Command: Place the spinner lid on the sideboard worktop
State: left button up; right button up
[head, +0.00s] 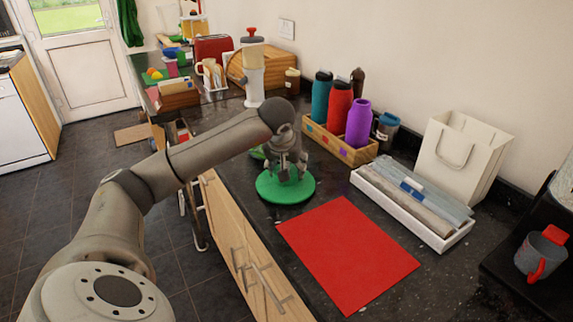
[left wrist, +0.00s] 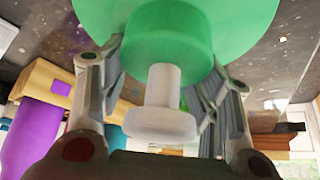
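The spinner lid is a green disc (head: 285,187) with a raised green hub and a pale knob. In the head view it is at or just above the dark sideboard worktop (head: 237,200), near its front edge; I cannot tell whether it touches. My left gripper (head: 288,165) is over its middle. In the left wrist view the lid's green hub (left wrist: 167,45) lies between the fingers (left wrist: 165,85), which press against both sides of it. The pale knob points back toward the palm. My right gripper is not in view.
A red mat (head: 347,252) lies to the right of the lid. Behind are a wooden crate (head: 340,148) with bottles, a white tray (head: 412,208) of rolls and a paper bag (head: 462,155). A tall white container (head: 253,80) stands farther back.

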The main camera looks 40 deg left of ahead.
aim_at(283, 191)
pick_arm(q)
jog(key=o, duration=0.4)
jog(key=shift+w+a, duration=0.1)
jog(key=shift+o, duration=0.2)
jog(key=shift+r, duration=0.4)
jog(key=v, duration=1.1)
jog(key=shift+s+r, duration=0.25)
jog(key=shift+s, duration=0.05)
jog(key=shift+r, duration=0.1)
